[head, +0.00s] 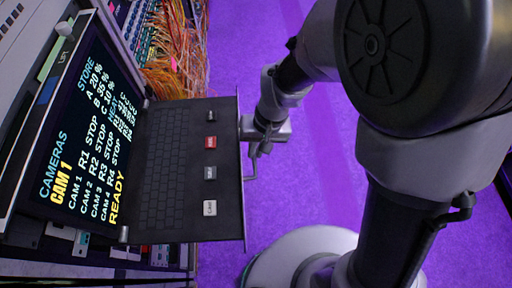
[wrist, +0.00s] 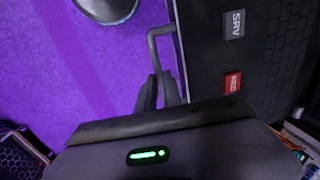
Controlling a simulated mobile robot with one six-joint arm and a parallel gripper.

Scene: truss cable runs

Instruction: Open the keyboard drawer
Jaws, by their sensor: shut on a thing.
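The keyboard drawer (head: 225,135) is a black tray with a keyboard and several labelled keys, standing out from the rack below a lit screen (head: 85,135). Its bar handle (head: 249,178) is on the front edge; in the wrist view the handle (wrist: 153,42) is a grey bent bar. My gripper (head: 259,150) is at the drawer's front edge, its fingers closed around the handle. In the wrist view my gripper's dark fingers (wrist: 158,92) meet on the handle's near part and hide it. The drawer's keyboard also shows in the wrist view (wrist: 285,60).
Orange cables (head: 178,50) hang in a dense bundle from the rack beside the drawer. The purple floor (head: 300,195) in front of the drawer looks clear, apart from my own round base. Dark equipment (wrist: 20,150) shows at the wrist view's lower left.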

